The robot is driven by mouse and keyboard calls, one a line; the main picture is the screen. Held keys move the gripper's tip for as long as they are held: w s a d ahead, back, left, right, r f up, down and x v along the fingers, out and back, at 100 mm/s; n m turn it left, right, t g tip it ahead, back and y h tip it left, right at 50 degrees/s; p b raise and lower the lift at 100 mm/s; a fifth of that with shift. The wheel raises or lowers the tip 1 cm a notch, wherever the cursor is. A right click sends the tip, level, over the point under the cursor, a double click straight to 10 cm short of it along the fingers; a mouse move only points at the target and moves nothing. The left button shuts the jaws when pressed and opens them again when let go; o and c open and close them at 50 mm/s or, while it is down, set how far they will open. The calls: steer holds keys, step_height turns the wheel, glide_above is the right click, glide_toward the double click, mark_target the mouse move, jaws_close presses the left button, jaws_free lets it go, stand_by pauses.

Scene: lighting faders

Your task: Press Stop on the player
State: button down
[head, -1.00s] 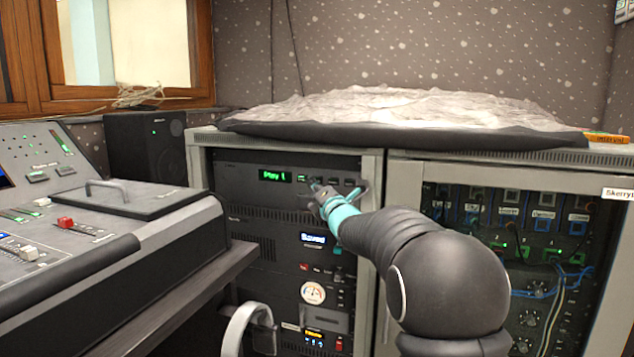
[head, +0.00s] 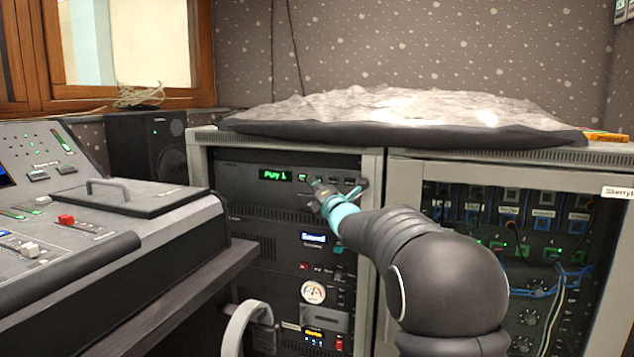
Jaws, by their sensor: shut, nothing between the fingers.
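The player (head: 240,178) is the dark top unit in the left rack. Its green display (head: 275,175) reads "Play 1". A row of small buttons (head: 348,181) runs to the right of the display, and one near the display glows green. My gripper (head: 313,184) is shut and empty, with its tips at the player's front by the button row. I cannot tell whether the tips touch a button. The gripper and arm hide part of the player's lower right front, and the button labels are too small to read.
Below the player sit more rack units with a blue display (head: 313,238) and a round dial (head: 313,292). A mixing desk (head: 70,215) stands at the left. A patch rack with blue cables (head: 560,285) is at the right. A crumpled cover (head: 400,112) lies on top.

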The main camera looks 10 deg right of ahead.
steer(key=shift+w+d+r, duration=0.1)
steer(key=shift+d+r, duration=0.3)
steer(key=shift+r, duration=0.45)
stand_by(0.7)
steer(key=shift+f+b, duration=0.35)
steer(key=shift+b, duration=0.35)
stand_by(0.4)
steer(key=shift+a+f+b, duration=0.1)
steer(key=shift+f+b, duration=0.7)
steer(key=shift+b, duration=0.15)
steer(key=f+b, duration=0.1)
steer(key=a+f+b, duration=0.1)
steer(key=shift+w+f, duration=0.15)
steer(key=shift+f, duration=0.2)
steer(key=shift+s+a+b, duration=0.2)
steer(key=shift+s+b, duration=0.05)
steer(key=shift+b, duration=0.25)
steer(key=s+r, duration=0.1)
steer(key=s+a+r, duration=0.1)
steer(key=s+r, duration=0.1)
steer(key=shift+s+r, duration=0.1)
steer(key=shift+r, duration=0.05)
